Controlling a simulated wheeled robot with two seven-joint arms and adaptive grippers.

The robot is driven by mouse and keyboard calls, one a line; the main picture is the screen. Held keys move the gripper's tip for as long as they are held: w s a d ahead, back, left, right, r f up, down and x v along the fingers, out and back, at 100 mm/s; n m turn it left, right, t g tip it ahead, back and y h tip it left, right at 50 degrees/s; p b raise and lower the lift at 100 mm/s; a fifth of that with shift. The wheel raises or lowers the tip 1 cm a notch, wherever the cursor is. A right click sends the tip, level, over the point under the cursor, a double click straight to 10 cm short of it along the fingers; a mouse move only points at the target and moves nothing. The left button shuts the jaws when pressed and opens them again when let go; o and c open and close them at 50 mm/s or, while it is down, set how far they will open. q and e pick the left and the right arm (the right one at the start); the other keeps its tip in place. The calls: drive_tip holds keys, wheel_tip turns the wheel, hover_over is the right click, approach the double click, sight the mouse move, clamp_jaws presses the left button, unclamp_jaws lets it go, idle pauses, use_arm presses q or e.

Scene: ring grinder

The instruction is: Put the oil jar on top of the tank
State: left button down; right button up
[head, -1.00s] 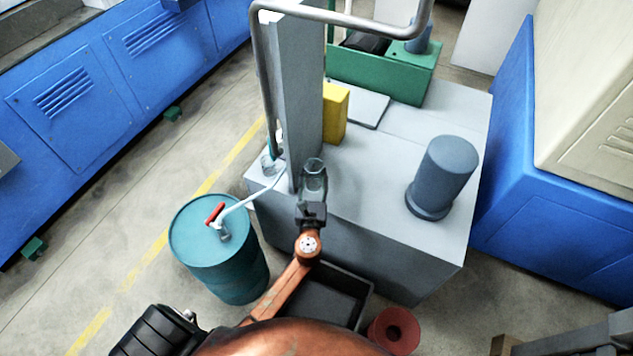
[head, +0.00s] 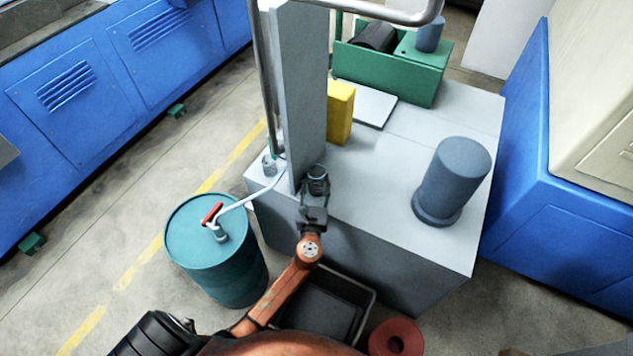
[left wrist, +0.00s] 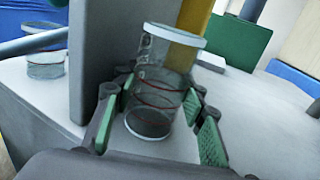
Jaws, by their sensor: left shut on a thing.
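A clear glass jar with a pale rim and red lines (head: 317,174) is in my left gripper (head: 315,190). In the left wrist view the jar (left wrist: 160,85) stands between the green-padded fingers of the gripper (left wrist: 158,112), slightly tilted in the picture. The grey tank (head: 375,190) is the large box with a flat top. The jar is over its near left part, close to the grey column; I cannot tell whether its base touches the top. My right gripper is not in view.
A grey column (head: 300,90) rises beside the jar, with a yellow box (head: 340,112) behind. A second glass jar (left wrist: 45,65) stands left of the column. A blue-grey cylinder (head: 452,180) stands right; the top between is clear. A teal drum (head: 215,260) stands left.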

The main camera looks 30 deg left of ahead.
use_arm(q)
drive_tip(key=shift+f, duration=0.15)
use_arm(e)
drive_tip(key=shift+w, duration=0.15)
use_arm(q)
drive_tip(key=c, duration=1.5)
unclamp_jaws()
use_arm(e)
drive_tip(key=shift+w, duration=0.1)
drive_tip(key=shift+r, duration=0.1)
use_arm(q)
drive_tip(key=shift+s+d, duration=0.1)
drive_tip(key=shift+s, duration=0.15)
drive_tip(key=p+v, duration=0.1)
drive_tip(key=v, duration=1)
drive_tip(key=shift+s+p, duration=0.2)
drive_tip(key=shift+p, duration=0.2)
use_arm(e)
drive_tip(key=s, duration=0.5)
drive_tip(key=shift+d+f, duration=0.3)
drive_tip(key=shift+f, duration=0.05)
use_arm(q)
drive_tip(key=shift+d, duration=0.1)
